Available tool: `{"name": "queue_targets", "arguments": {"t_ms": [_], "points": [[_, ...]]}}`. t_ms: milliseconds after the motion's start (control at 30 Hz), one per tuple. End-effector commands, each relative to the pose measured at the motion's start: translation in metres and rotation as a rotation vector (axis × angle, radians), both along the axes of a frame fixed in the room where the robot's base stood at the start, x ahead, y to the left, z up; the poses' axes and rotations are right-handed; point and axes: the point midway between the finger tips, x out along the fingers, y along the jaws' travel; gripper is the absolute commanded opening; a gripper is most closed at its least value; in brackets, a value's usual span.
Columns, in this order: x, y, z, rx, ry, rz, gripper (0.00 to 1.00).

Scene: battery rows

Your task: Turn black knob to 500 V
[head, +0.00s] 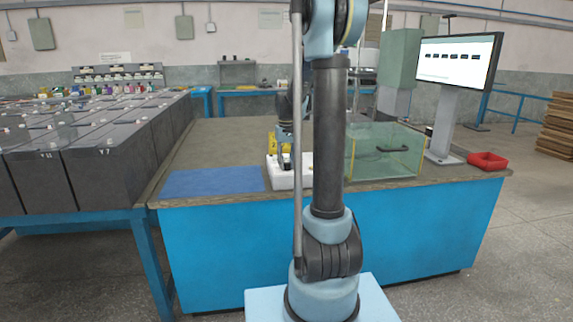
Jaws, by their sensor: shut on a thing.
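My gripper (285,156) points down over the white box-like thing (281,181) on the blue bench, partly behind my own arm. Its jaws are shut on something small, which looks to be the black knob. The knob itself is too small and too covered to make out, and so are its pointer and the 500 V mark. A yellow thing (272,142) shows right beside the gripper, at the white thing's back edge.
A blue mat (212,181) lies left of the white thing. A clear glass tank (384,155), a monitor (457,60) on a stand and a red tray (488,161) are to the right. Rows of dark batteries (95,170) fill the left side.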

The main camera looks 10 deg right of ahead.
Motion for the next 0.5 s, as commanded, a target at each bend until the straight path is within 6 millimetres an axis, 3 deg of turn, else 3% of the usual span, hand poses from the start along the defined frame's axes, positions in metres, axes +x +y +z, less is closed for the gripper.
{"name": "queue_targets", "arguments": {"t_ms": [500], "points": [[0.0032,-0.0002,0.0011,0.001,-0.006,-0.489,0.03]]}}
